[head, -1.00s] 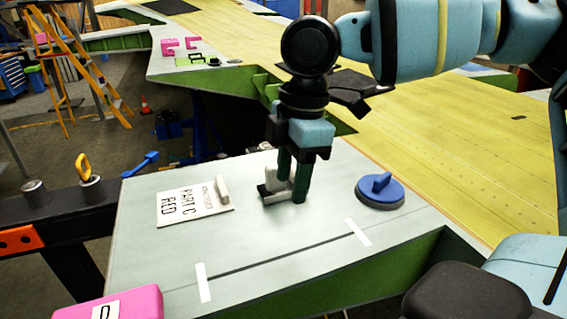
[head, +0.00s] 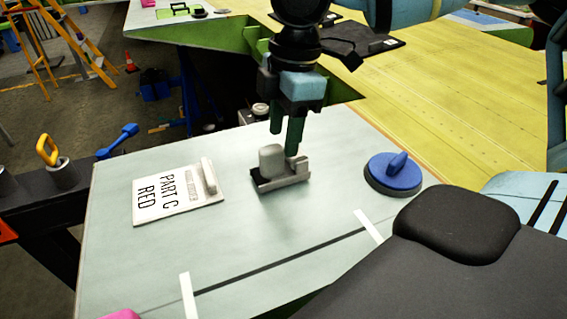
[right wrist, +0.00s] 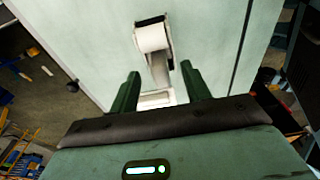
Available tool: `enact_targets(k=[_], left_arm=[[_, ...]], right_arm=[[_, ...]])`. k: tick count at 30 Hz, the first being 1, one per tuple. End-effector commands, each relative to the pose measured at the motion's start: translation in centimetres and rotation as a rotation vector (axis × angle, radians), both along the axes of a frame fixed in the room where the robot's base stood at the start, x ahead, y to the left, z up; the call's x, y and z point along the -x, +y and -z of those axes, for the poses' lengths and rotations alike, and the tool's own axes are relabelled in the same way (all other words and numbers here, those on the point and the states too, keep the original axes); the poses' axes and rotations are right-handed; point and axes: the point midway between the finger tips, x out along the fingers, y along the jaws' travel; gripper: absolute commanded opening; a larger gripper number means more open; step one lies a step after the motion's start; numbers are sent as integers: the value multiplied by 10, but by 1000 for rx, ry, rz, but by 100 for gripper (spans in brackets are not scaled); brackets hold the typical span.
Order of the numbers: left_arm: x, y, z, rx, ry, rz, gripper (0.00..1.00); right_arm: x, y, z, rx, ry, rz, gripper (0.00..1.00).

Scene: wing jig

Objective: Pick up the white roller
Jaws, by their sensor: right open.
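The white roller (head: 272,160) sits in a small dark-and-white holder (head: 282,182) on the pale green panel (head: 240,245). In the right wrist view its rounded white end (right wrist: 152,38) shows just beyond the fingertips. My right gripper (head: 284,143) is open and empty. In the right wrist view the fingers (right wrist: 160,76) stand apart, either side of the holder's near end. My left gripper is not in view.
A blue suction-cup-like handle (head: 395,172) stands to the right. White tape strips (head: 188,296) lie nearer. The panel's front middle is clear.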

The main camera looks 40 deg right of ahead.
Motion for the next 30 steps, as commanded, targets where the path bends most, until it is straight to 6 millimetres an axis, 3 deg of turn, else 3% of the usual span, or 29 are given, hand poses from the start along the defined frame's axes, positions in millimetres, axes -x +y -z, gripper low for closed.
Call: enact_targets(k=[8,18,27,30], left_arm=[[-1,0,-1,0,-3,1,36],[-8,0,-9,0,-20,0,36],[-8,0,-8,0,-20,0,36],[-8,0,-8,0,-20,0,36]], right_arm=[[0,2,13,0,0,-1,47],[-3,8,54,1,0,-2,47],[-3,9,60,0,-2,-1,47],[-3,9,60,0,-1,-1,37]])
